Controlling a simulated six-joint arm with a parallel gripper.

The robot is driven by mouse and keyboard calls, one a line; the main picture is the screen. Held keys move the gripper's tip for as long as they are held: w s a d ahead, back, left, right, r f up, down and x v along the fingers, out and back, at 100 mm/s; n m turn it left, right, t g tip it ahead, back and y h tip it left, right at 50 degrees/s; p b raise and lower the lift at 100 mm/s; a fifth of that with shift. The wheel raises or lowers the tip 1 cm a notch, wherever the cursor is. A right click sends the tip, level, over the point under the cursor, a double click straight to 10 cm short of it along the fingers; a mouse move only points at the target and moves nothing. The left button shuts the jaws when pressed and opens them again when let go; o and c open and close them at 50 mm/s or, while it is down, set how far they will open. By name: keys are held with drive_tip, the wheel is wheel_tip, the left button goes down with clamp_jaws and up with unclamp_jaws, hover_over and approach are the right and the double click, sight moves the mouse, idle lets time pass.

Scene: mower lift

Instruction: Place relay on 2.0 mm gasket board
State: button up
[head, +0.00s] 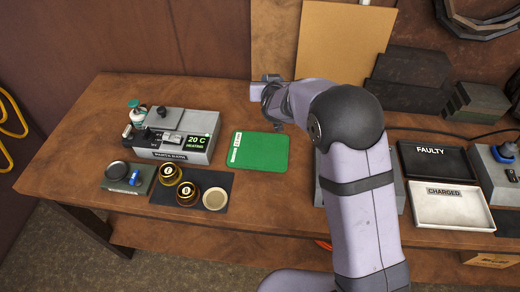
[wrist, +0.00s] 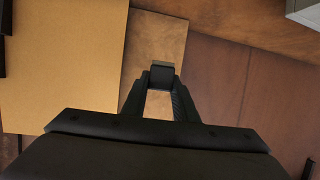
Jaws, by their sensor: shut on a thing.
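My gripper (head: 268,92) is above the back of the bench, behind the green board. In the wrist view my gripper (wrist: 161,88) is shut on a small dark block with a grey face, which I take as the relay (wrist: 162,70). In the head view I cannot clearly separate the relay from the jaws. The green board (head: 258,152) lies flat on the bench, in front of and below my gripper. It has a white label strip at its left side, too small to read for certain. Its top is bare.
A grey heated unit (head: 190,148) reading 20 C stands left of the board. FAULTY (head: 436,163) and CHARGED (head: 455,208) trays sit right. Tan panels (head: 343,45) lean behind.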

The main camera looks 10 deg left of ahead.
drive_tip(key=s+a+f+n+y, duration=0.1)
drive_tip(key=s+a+n+y, duration=0.1)
drive_tip(key=s, duration=0.5)
drive_tip(key=n+g+y, duration=0.1)
drive_tip(key=y, duration=0.1)
hover_over(259, 151)
wheel_tip(259, 151, down, 4)
drive_tip(key=shift+f+b, duration=0.15)
drive_tip(key=shift+b, duration=0.2)
drive_tip(key=shift+h, duration=0.3)
drive_tip(key=shift+f+p, duration=0.5)
drive_tip(key=shift+f, duration=2.45)
drive_tip(key=shift+f, duration=0.1)
drive_tip(key=shift+f+p, duration=0.4)
drive_tip(key=shift+f, duration=1.55)
drive_tip(key=shift+f, duration=0.1)
